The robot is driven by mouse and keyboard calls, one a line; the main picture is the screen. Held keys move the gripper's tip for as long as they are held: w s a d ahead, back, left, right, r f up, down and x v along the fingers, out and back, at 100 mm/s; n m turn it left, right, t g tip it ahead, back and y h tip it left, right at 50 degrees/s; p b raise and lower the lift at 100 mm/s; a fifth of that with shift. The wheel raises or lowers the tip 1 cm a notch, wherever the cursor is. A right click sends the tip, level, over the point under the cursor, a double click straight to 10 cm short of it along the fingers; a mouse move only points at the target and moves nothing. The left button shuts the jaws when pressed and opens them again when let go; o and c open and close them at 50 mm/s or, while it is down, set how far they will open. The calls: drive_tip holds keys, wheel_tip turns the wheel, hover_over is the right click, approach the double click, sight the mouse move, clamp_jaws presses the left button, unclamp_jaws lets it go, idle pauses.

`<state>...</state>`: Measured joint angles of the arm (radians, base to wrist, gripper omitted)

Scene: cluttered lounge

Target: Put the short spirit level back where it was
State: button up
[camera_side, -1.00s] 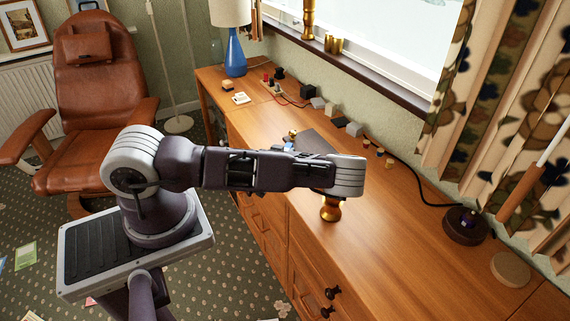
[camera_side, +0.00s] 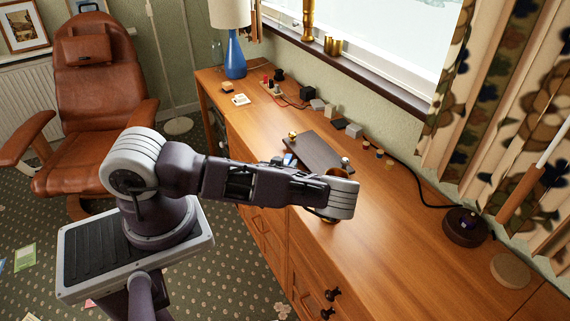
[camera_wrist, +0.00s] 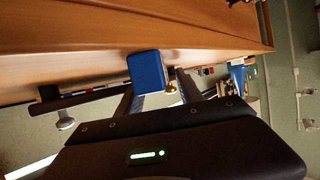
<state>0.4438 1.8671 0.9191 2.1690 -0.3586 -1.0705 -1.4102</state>
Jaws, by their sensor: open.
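A small blue block (camera_wrist: 147,72), which may be the end of the short spirit level, shows in the wrist view against the wooden desk top. In the side view a small blue patch (camera_side: 289,159) shows just behind my arm, beside a dark flat board (camera_side: 322,152). I cannot tell whether they are one thing. My gripper (camera_wrist: 155,94) is open in the wrist view. Its fingers point towards the desk, and the block appears between or just beyond them. I cannot tell whether they touch. In the side view my fingers are hidden.
The board carries a gold knob (camera_side: 292,135) and a silver knob (camera_side: 345,161). Small blocks, including a grey one (camera_side: 354,130), line the desk's back edge. A brass thing (camera_side: 328,219) is mostly hidden under my wrist. The desk (camera_side: 425,265) is clear at the front right.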

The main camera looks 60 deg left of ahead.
drive_tip(key=v, duration=0.7)
drive_tip(key=shift+s+d+r, duration=0.1)
drive_tip(key=shift+s+d, duration=0.1)
